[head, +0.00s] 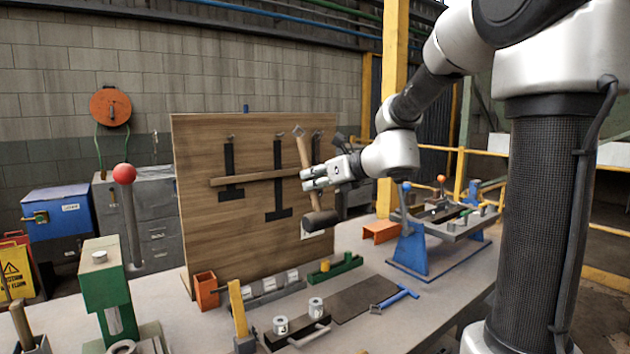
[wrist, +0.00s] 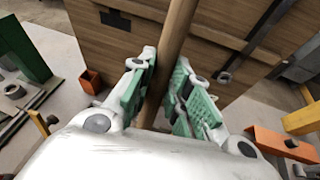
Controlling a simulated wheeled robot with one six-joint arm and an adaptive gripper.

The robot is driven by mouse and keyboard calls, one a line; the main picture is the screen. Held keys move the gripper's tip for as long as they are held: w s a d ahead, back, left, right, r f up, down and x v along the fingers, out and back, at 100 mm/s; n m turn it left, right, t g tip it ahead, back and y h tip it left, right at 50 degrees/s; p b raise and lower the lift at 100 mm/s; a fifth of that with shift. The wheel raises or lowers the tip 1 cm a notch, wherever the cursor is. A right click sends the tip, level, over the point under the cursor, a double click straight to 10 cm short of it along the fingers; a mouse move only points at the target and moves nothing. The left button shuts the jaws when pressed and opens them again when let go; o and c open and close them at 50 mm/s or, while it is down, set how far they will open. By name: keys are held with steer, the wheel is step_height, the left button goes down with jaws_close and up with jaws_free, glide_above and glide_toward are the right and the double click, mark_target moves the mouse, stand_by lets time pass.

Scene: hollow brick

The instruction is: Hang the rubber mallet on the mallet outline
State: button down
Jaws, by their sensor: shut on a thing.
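The rubber mallet (head: 305,152) has a wooden handle and a dark head at its lower end. My gripper (head: 312,180) is shut on the handle, holding the mallet head-down and slightly tilted in front of the board. In the wrist view the handle (wrist: 177,35) passes between the green-padded fingers (wrist: 165,92). The upright wooden board (head: 205,235) bears black tool outlines: a short one at left (head: 230,165), a longer one in the middle (head: 278,170), and one at right (head: 316,145), partly hidden by mallet and gripper. I cannot tell which is the mallet's.
A blue stand (head: 410,245) is at right. A red-knobbed lever (head: 130,215) rises at left.

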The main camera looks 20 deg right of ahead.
steer(key=w+a+f, duration=0.1)
steer(key=w+a, duration=0.2)
steer(key=w, duration=0.6)
steer(key=shift+f, duration=0.3)
stand_by(0.6)
steer(key=shift+w, duration=0.1)
stand_by(0.4)
steer(key=c, duration=1.3)
jaws_free()
steer(key=shift+o, duration=0.2)
